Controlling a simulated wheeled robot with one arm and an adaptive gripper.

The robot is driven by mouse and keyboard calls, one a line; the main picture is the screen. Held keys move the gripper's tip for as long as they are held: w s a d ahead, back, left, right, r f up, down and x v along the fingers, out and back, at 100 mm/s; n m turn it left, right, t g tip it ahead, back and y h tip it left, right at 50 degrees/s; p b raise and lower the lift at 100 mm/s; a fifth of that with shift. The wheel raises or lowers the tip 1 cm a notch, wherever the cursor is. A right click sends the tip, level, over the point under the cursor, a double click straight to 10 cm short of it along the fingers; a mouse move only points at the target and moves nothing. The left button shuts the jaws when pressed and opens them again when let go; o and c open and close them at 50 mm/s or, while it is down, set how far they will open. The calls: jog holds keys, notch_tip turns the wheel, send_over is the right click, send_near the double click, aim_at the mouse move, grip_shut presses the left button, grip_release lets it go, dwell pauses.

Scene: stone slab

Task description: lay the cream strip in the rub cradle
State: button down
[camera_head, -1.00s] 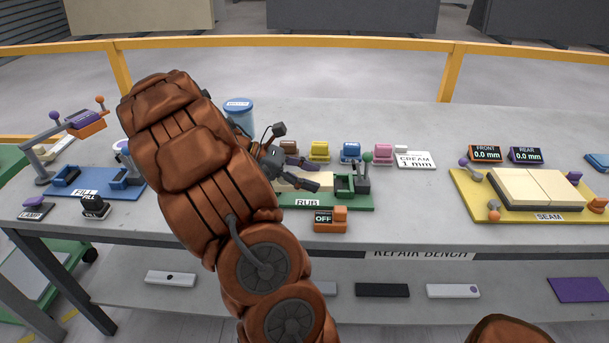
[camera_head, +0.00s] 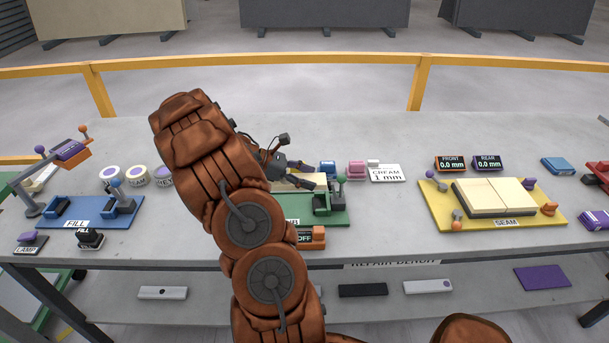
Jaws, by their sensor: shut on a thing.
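My gripper (camera_head: 311,181) is over the green rub station (camera_head: 340,217) in the middle of the bench. It is shut on the cream strip (camera_head: 283,186), a pale flat piece. The strip shows beside and between the dark fingers, at the back of the green rub cradle (camera_head: 322,204). I cannot tell whether the strip touches the cradle. My arm hides the left part of the rub station and most of its label.
An orange switch block (camera_head: 312,236) stands in front of the rub station. Blue (camera_head: 328,167) and pink blocks (camera_head: 356,169) and a CREAM 1 mm card (camera_head: 386,173) lie behind. The yellow seam station (camera_head: 440,212) is right, the blue fill station (camera_head: 90,212) left.

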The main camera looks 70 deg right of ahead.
dwell(0.4)
jog(key=shift+f+b, duration=1.25)
jog(key=shift+f, duration=1.7)
jog(key=shift+f+b, duration=0.5)
jog(key=shift+f, duration=0.65)
jog(key=shift+c, duration=1.3)
grip_release()
jog(key=shift+w, duration=0.1)
jog(key=v, duration=1.1)
jog(key=shift+r, duration=0.1)
jog(key=shift+w+a+r, duration=0.15)
jog(key=shift+w+a, duration=0.05)
jog(key=shift+w, duration=0.1)
